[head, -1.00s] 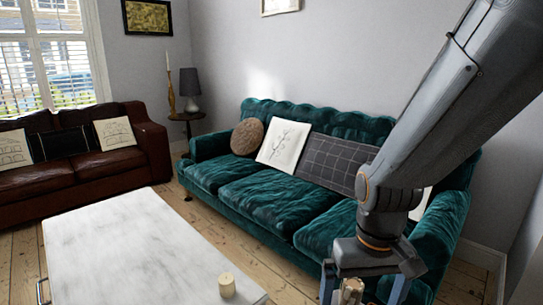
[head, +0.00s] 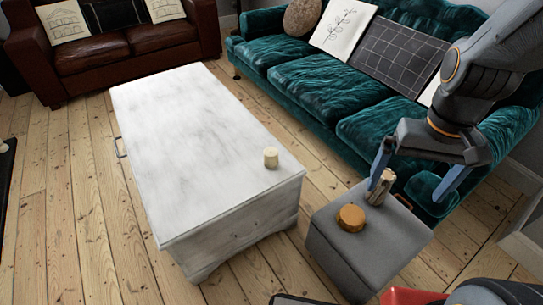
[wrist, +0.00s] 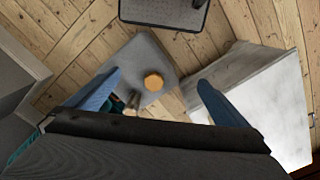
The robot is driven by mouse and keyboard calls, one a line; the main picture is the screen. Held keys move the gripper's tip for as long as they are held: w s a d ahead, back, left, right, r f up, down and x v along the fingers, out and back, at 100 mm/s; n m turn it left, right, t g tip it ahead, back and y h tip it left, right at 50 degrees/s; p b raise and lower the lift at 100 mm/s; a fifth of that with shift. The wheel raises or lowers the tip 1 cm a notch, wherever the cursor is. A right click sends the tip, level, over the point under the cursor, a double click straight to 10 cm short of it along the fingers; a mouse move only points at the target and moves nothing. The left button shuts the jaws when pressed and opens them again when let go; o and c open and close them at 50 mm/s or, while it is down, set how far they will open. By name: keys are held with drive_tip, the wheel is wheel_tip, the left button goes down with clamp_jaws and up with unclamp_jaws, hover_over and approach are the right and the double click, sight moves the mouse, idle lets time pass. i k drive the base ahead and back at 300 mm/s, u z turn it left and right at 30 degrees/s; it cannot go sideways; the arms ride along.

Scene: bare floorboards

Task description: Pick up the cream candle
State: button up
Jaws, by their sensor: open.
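The cream candle (head: 270,157) is a short, upright cylinder. It stands on the white marbled top of a chest-like table (head: 190,120), near its right front corner, in the head view. My gripper (head: 405,194) has blue fingers spread apart with nothing held between them. It is to the right of the candle, above the grey ottoman and apart from the candle. In the wrist view my gripper (wrist: 158,77) also shows open, pointing down over the ottoman. I cannot make out the candle in the wrist view, though part of the white table (wrist: 270,95) shows at right.
The grey ottoman (head: 340,255) bears a round orange-brown object (head: 351,217) and a brownish wooden piece (head: 380,187). A teal sofa (head: 310,85) stands behind and a brown leather sofa (head: 160,38) at upper left. Floorboards (head: 85,210) left of the table are clear.

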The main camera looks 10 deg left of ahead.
sight(270, 154)
drive_tip(key=k, duration=1.15)
drive_tip(key=u, duration=0.95)
drive_tip(key=i, duration=1.65)
drive_tip(key=z, duration=0.6)
